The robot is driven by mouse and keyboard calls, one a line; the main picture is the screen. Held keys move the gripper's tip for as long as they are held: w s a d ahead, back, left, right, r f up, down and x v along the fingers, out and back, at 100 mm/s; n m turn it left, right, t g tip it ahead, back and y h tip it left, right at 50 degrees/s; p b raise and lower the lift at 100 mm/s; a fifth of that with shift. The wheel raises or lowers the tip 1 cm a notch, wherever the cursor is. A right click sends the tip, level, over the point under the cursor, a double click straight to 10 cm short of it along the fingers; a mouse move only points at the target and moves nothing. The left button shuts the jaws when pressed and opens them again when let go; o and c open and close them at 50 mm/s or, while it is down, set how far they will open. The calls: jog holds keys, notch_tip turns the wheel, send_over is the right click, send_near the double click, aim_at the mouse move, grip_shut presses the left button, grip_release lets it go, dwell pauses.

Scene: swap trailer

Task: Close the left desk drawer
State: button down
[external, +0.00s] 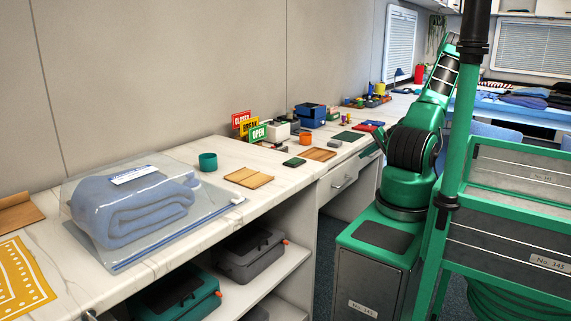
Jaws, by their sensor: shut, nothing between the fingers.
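A white desk drawer front (337,187) with a metal handle shows under the desk top (290,180), right of the open shelves. Further along the desk, a second drawer area (370,158) shows partly, with something green at its top edge; my arm base covers the rest. I cannot tell from this view how far either drawer stands out. My green arm rises from its base at the right and leans up and away beside the desk. My gripper does not show; it is hidden behind or beyond the arm and the dark post.
Cases (250,254) fill the shelves below. A blue-covered surface (520,108) lies at the back right.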

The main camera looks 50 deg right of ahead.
jog(key=s+f+v, duration=0.1)
jog(key=v, duration=1)
jog(key=shift+s+f, duration=0.25)
jog(key=shift+s, duration=0.05)
jog(key=c, duration=2.5)
grip_release()
jog(key=shift+s+r, duration=0.25)
jog(key=o, duration=0.5)
jog(key=shift+s, duration=0.15)
jog(key=shift+o, duration=0.8)
jog(key=s+a+f+t+y, duration=0.1)
jog(key=a+f+t, duration=0.1)
jog(key=a+f, duration=0.6)
jog(key=shift+s+f+n+t, duration=0.2)
jog(key=shift+n+t, duration=0.1)
jog(key=shift+n, duration=0.1)
jog(key=a+f+t+h, duration=0.1)
jog(key=a+f+t, duration=0.3)
jog(key=a, duration=0.6)
jog(key=w+f, duration=0.2)
jog(key=w, duration=0.8)
jog(key=shift+w+f+m, duration=0.2)
jog(key=shift+m, duration=0.2)
jog(key=shift+d, duration=0.1)
jog(key=shift+c, duration=0.7)
grip_shut()
